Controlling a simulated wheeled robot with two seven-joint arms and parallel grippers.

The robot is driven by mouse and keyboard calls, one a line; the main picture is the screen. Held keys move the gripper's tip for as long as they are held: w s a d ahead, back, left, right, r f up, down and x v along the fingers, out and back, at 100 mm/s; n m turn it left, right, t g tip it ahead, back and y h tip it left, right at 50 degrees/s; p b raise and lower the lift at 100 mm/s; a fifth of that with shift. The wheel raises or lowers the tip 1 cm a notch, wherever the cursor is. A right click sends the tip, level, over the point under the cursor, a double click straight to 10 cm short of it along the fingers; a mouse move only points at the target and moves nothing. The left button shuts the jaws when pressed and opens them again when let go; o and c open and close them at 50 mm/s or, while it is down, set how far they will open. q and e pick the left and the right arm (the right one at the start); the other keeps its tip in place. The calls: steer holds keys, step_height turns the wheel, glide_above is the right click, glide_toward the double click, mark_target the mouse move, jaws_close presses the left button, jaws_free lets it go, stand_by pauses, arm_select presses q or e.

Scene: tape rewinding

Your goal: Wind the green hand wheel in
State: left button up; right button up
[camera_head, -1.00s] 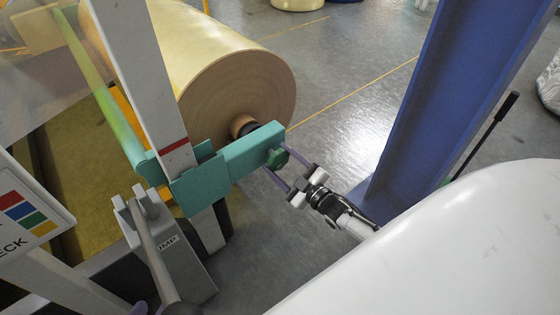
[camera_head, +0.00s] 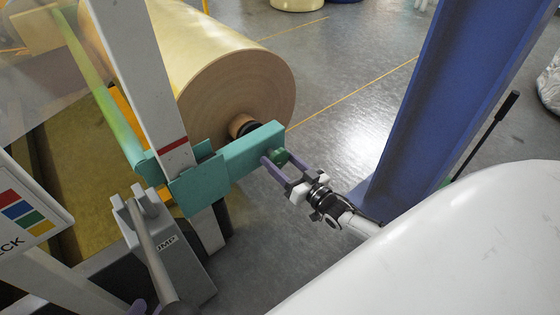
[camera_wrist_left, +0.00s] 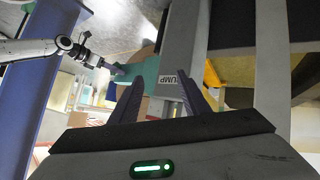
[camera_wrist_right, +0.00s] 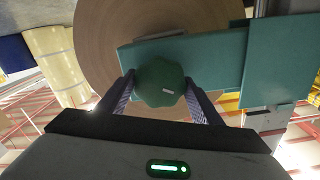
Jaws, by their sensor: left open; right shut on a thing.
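The green hand wheel (camera_head: 279,156) sits at the end of a teal arm (camera_head: 237,155) on the machine frame, beside the large roll. My right gripper (camera_head: 275,160) has its fingers on either side of the wheel and is shut on it. In the right wrist view the green hand wheel (camera_wrist_right: 160,82) lies between the two fingertips, with a small pale mark on its face. My left gripper (camera_wrist_left: 160,80) is open and empty in the left wrist view, away from the wheel. Only a small purple piece of it (camera_head: 138,308) shows at the bottom of the head view.
A large tan roll (camera_head: 250,85) is mounted behind the teal arm. A grey post (camera_head: 150,80) and a grey bracket with a lever (camera_head: 185,265) stand to the left. A blue column (camera_head: 440,90) rises on the right. A white surface (camera_head: 460,250) fills the lower right.

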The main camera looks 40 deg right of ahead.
steer(key=shift+m, duration=1)
steer(key=m, duration=0.3)
steer(key=shift+m+b, duration=0.3)
steer(key=shift+b, duration=0.1)
steer(key=m, duration=0.2)
steer(key=shift+m, duration=0.3)
arm_select(q)
steer(key=shift+d+r+h+b, duration=0.3)
steer(key=shift+d+r+b, duration=0.1)
steer(key=shift+r, duration=0.25)
arm_select(e)
steer(key=shift+m, duration=1.5)
arm_select(q)
steer(key=shift+t, duration=0.3)
arm_select(e)
steer(key=shift+d, duration=0.1)
steer(key=o, duration=1)
steer(key=shift+o, duration=0.2)
arm_select(q)
steer(key=shift+r, duration=0.1)
